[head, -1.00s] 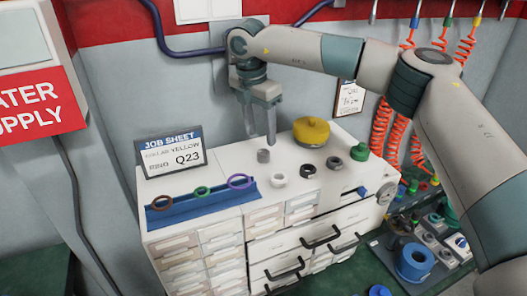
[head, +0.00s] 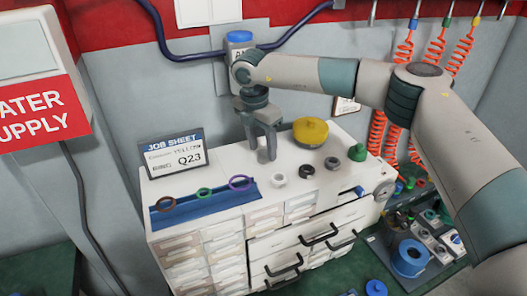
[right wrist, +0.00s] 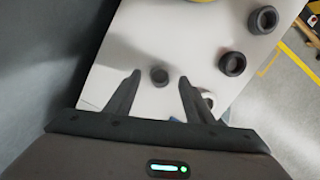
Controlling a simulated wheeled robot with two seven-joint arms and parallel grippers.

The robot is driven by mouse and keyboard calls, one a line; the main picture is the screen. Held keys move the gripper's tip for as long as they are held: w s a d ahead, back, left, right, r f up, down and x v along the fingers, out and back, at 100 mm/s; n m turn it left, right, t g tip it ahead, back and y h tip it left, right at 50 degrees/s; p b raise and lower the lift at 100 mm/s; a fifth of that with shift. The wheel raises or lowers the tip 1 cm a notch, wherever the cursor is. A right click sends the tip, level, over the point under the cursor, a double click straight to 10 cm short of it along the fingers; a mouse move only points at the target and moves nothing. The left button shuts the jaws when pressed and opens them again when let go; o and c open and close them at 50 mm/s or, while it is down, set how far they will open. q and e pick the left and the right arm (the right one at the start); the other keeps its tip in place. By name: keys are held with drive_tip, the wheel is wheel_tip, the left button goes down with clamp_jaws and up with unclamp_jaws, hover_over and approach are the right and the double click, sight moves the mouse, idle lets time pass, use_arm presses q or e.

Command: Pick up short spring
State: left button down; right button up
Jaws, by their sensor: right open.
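A small dark grey cylinder, which I take for the short spring (head: 263,156), stands upright on the white cabinet top (head: 228,160). In the right wrist view it (right wrist: 159,76) lies between my two fingertips, with clear gaps on both sides. Its coils are too small to make out. My right gripper (head: 262,148) points down at it, open and empty; the fingers also show in the right wrist view (right wrist: 159,80). In the head view a finger partly covers the cylinder. My left gripper is in neither view.
A job sheet (head: 175,154) and blue rack (head: 205,201) with rings are on the left.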

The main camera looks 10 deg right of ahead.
drive_tip(key=shift+d+f, duration=0.1)
drive_tip(key=shift+f, duration=0.65)
drive_tip(key=shift+c, duration=0.7)
drive_tip(key=c, duration=1)
drive_tip(key=shift+r, duration=0.2)
